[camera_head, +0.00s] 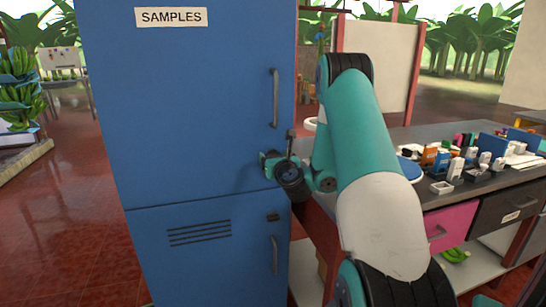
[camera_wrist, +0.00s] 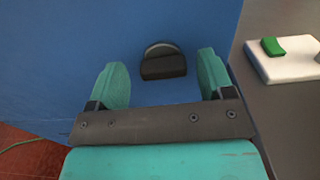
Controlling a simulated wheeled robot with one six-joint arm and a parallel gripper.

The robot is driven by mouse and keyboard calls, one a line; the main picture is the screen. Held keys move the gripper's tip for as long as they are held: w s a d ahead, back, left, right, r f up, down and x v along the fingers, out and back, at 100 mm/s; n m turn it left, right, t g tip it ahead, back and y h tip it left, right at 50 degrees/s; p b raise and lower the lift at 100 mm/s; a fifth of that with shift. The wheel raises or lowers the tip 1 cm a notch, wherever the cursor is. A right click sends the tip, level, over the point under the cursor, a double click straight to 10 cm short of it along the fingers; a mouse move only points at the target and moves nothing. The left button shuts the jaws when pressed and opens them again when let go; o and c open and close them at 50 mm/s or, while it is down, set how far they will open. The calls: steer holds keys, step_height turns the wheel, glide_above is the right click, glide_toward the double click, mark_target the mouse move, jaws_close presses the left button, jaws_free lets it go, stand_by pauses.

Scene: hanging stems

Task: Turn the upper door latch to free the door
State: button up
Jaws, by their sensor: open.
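The blue cabinet's upper door (camera_head: 180,110) carries a SAMPLES label and appears closed. In the wrist view a dark latch (camera_wrist: 164,66) on a round grey base stands out from the blue face, its bar lying roughly level. My gripper (camera_head: 268,166) is at the lower right of the upper door and hides the upper latch in the head view. In the wrist view my gripper (camera_wrist: 162,60) is open, with one teal finger on each side of the latch. Gaps show between the fingers and the latch; I cannot tell the depth left to it.
A vertical handle (camera_head: 274,98) is above my gripper. The lower door (camera_head: 200,255) has its own dark latch (camera_head: 273,217) and handle (camera_head: 274,255). A grey counter (camera_head: 480,187) with several small items stands to the right, behind my arm. Red floor is open at left.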

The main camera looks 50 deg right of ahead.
steer(key=shift+s+d, duration=0.1)
steer(key=shift+d, duration=0.05)
steer(key=c, duration=0.9)
steer(key=shift+n, duration=0.4)
steer(key=n+b, duration=0.1)
steer(key=n, duration=0.4)
steer(key=n+b, duration=0.1)
steer(key=n, duration=0.5)
steer(key=n+b, duration=0.1)
steer(key=n, duration=0.5)
steer(key=shift+a+f+b, duration=0.25)
steer(key=shift+b, duration=0.15)
